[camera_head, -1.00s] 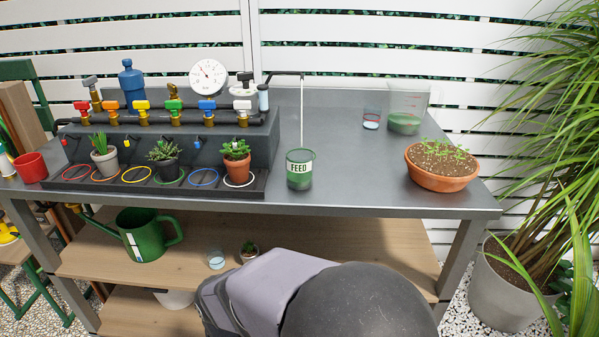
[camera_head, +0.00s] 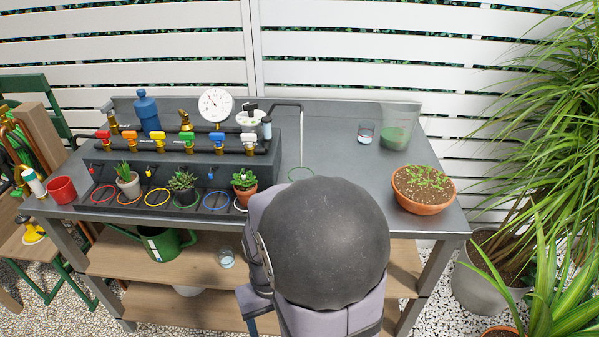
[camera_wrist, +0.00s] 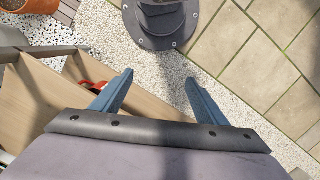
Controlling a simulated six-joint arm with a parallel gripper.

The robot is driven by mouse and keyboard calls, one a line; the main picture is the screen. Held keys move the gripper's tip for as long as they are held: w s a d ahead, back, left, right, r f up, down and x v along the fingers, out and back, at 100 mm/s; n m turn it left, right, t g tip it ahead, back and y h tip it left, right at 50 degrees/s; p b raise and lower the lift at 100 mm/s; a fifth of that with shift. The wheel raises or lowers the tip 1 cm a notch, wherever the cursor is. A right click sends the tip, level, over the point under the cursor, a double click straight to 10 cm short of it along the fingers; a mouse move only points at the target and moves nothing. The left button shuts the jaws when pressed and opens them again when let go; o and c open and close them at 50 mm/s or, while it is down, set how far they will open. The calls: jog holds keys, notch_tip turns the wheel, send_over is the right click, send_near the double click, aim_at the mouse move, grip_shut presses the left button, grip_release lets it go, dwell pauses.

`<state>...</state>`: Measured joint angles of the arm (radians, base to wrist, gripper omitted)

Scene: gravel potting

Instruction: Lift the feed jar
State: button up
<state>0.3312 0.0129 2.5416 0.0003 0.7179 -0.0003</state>
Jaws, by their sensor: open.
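The feed jar shows in the head view only as a green rim (camera_head: 301,174) on the grey bench; my arm hides its body and label. A thin pale stream from the spout (camera_head: 301,135) reaches down to the jar. My gripper is open and empty in the wrist view (camera_wrist: 158,80), its two blue fingers spread over gravel and paving. In the head view one blue finger shows low, in front of the shelves, below the bench top and apart from the jar. The jar is not in the wrist view.
A manifold with coloured valves (camera_head: 185,136) and several potted plants fills the bench's left. A terracotta bowl of seedlings (camera_head: 423,208) stands right; a beaker (camera_head: 396,137) and a small glass (camera_head: 366,135) stand behind. A green watering can (camera_head: 163,243) sits on the shelf below.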

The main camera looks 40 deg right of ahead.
jog(key=w+d+r+m+t+p, duration=0.1)
jog(key=d+r+m+p, duration=0.1)
jog(key=d+r+p, duration=0.5)
jog(key=w+d+r+m+p, duration=0.2)
jog(key=r+m+p, duration=0.1)
jog(key=r+p, duration=0.75)
jog(key=w+d+r+n+t+h, duration=0.2)
jog(key=w+d+n+t, duration=0.1)
jog(key=w+d, duration=0.8)
jog(key=shift+w+d+r+t+h+p, duration=0.2)
jog(key=shift+w+t+h+p, duration=0.2)
jog(key=shift+w+t, duration=0.4)
jog(key=shift+f, duration=0.1)
